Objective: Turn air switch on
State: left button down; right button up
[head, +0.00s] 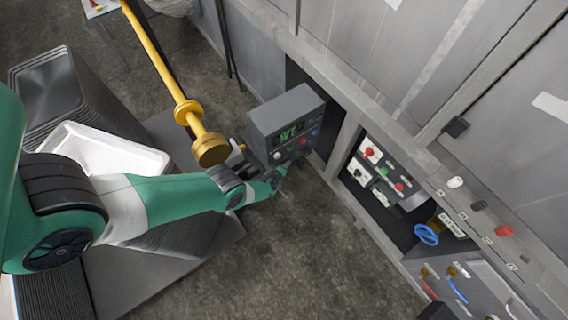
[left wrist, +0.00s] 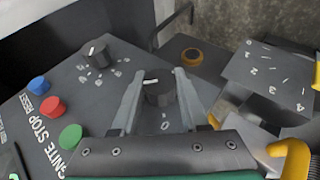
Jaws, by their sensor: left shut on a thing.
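A grey control box (head: 285,115) with a green display stands near the middle of the head view. My left gripper (head: 277,178) is at its front panel. In the left wrist view, my left gripper (left wrist: 160,78) has one finger on each side of a black rotary knob (left wrist: 160,95) and is shut on it. The knob has a white pointer line, and a "0" is printed on the panel below it. I cannot read a name for this knob. My right gripper is not in view.
In the left wrist view, a second black knob (left wrist: 96,54) and blue (left wrist: 39,84), red (left wrist: 52,106) and green (left wrist: 70,137) buttons sit left of the gripped knob. A yellow pole (head: 160,60) stands close to the box. Another switch panel (head: 380,170) is at right.

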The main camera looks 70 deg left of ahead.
pick_arm(q)
jog(key=shift+g, duration=0.3)
jog(key=shift+c, duration=2.1)
grip_release()
jog(key=shift+s+d+r+p, duration=0.1)
jog(key=shift+r+p, duration=0.15)
jog(key=shift+p, duration=0.1)
jog(key=p+v, duration=1.1)
jog(key=shift+p, duration=0.35)
